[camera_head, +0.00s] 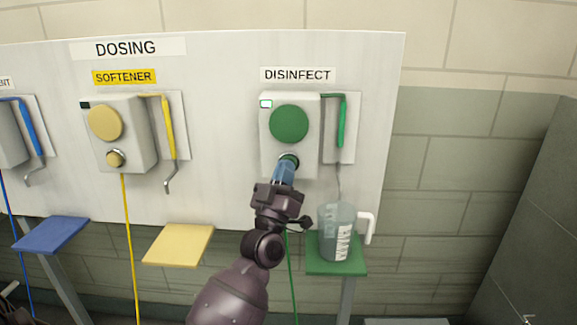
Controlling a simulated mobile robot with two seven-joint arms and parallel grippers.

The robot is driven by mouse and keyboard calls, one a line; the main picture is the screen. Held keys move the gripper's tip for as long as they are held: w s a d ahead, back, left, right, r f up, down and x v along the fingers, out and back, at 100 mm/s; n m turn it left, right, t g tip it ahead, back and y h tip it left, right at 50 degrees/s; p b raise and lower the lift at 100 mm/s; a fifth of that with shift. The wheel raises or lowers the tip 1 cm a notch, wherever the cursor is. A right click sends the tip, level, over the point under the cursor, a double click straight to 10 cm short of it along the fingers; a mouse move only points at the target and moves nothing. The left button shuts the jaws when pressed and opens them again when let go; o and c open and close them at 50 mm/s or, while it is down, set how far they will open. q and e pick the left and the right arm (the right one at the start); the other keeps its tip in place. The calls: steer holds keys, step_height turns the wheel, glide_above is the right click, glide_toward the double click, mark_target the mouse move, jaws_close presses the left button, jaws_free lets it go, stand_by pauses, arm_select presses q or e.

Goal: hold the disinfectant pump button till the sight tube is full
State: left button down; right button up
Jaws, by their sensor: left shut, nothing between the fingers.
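The disinfectant pump (308,165) is a pale box under the DISINFECT label, with a large green disc (289,123) on its front. Its small button (291,158) is below the disc and mostly hidden by my left gripper (286,166). The gripper is shut, with its blue fingertips at the button; they appear to touch it, but how far it is pressed cannot be told. A green tube (341,123), seemingly the sight tube, stands right of the pump; its exact level is too small to read. A grey spout below it points down toward a clear jug (338,233). My right gripper is not in view.
The jug, with a white handle, stands on a green shelf (325,268). A small window (265,104) on the pump is lit. The yellow softener pump (140,140) and an empty yellow shelf (180,245) are to the left, with a blue shelf (50,235) beyond.

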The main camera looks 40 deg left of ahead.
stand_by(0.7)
arm_select(q)
steer(key=shift+s+d+p, duration=0.4)
steer(key=shift+s+d, duration=0.05)
steer(key=shift+s, duration=0.3)
steer(key=s+d, duration=0.1)
steer(key=s+p, duration=0.1)
steer(key=s, duration=0.1)
steer(key=s+d, duration=0.1)
steer(key=shift+s+d, duration=0.15)
steer(key=shift+d, duration=0.15)
stand_by(0.5)
